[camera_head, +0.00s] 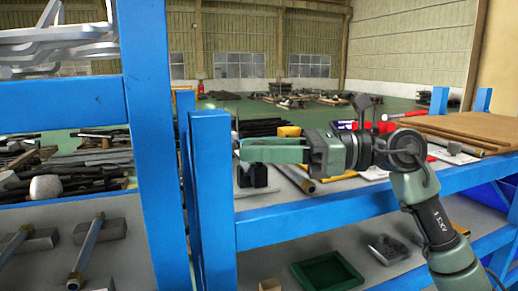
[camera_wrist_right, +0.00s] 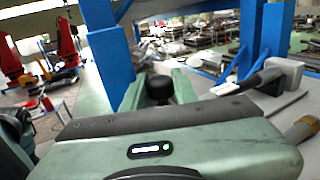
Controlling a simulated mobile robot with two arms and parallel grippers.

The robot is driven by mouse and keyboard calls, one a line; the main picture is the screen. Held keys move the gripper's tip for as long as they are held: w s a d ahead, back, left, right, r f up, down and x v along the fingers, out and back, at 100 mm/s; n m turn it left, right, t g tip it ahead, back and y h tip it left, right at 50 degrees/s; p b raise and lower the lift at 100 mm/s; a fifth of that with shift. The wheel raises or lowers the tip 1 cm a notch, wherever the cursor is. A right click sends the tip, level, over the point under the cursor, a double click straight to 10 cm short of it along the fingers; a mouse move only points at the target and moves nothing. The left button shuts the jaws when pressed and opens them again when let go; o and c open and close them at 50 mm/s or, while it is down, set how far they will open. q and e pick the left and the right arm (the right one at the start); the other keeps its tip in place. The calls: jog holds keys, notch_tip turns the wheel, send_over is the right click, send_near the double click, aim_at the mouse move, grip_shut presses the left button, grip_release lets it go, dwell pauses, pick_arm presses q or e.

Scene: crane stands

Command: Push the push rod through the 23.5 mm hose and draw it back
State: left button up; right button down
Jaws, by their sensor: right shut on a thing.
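My right gripper (camera_head: 248,150) reaches in from the right above the blue shelf, with its green fingers pointing left. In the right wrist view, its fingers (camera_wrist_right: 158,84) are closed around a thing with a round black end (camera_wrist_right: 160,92). I take this to be the push rod; its shaft is hidden. A brass-ended tube also shows in the right wrist view (camera_wrist_right: 303,130). I cannot tell which tube is the 23.5 mm hose. My left gripper is not in view.
A blue upright (camera_head: 212,195) stands close left of the gripper fingers. A black block (camera_head: 254,176) stands beneath the fingertips. Brass-ended tubes (camera_head: 91,246) rest on grey blocks at lower left. A green tray (camera_head: 327,271) sits on the lower shelf. Brown boards (camera_head: 465,126) lie at right.

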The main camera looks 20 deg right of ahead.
jog(key=shift+s, duration=0.1)
dwell(0.7)
jog(key=s+b, duration=0.2)
jog(key=s, duration=0.1)
jog(key=shift+s, duration=0.6)
jog(key=shift+w, duration=0.1)
jog(key=c, duration=1.1)
grip_release()
jog(key=shift+s+d+r, duration=0.1)
jog(key=shift+s, duration=0.15)
jog(key=shift+w, duration=0.1)
